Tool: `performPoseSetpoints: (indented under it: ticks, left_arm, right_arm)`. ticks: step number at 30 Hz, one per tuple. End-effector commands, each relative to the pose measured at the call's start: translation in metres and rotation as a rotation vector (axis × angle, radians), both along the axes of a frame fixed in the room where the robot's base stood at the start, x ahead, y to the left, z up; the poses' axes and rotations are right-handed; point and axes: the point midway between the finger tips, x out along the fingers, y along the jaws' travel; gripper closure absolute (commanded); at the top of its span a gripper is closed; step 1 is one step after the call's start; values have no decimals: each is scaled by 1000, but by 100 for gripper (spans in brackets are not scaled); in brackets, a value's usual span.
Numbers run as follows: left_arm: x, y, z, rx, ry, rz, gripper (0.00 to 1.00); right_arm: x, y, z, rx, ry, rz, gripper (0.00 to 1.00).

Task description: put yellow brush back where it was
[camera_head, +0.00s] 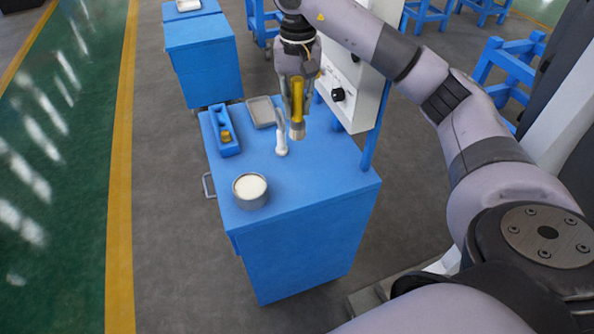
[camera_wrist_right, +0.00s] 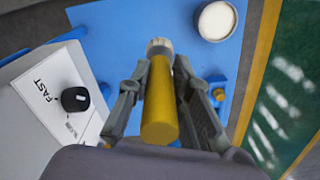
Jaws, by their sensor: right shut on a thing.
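My right gripper (camera_head: 296,88) is shut on the yellow brush (camera_head: 297,108) and holds it roughly upright above the blue cart, with its pale tip pointing down. In the right wrist view, the brush (camera_wrist_right: 160,105) lies between the two fingers of the gripper (camera_wrist_right: 166,78), with the pale tip away from the camera. A blue holder (camera_head: 228,146) stands on the cart top to the left of the brush, with a small yellow thing (camera_head: 225,136) in it. My left gripper is not in view.
A white upright object (camera_head: 281,138) stands close to the brush. A grey tray (camera_head: 262,112) lies behind it. A round tin with white contents (camera_head: 250,188) stands near the front. A white panel (camera_head: 352,90) rises at the right. The cart top's front right (camera_head: 320,180) is clear.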

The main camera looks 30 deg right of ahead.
Motion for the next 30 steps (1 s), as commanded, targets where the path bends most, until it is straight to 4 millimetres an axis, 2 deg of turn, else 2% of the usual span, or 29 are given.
performPoseSetpoints:
  ticks: [1,3,13,17,23,30]
  left_arm:
    - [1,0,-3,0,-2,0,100]
    - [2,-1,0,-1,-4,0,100]
    - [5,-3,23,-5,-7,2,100]
    - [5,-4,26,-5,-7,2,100]
    - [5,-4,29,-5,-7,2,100]
    - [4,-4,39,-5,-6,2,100]
  right_arm:
    - [-2,2,-16,2,7,2,100]
    - [-2,2,-34,1,9,2,100]
    - [-1,2,-114,0,5,0,100]
    - [-1,1,-132,-2,1,0,100]
    - [-1,2,-147,-1,1,0,100]
    - [-1,2,-179,-1,1,0,100]
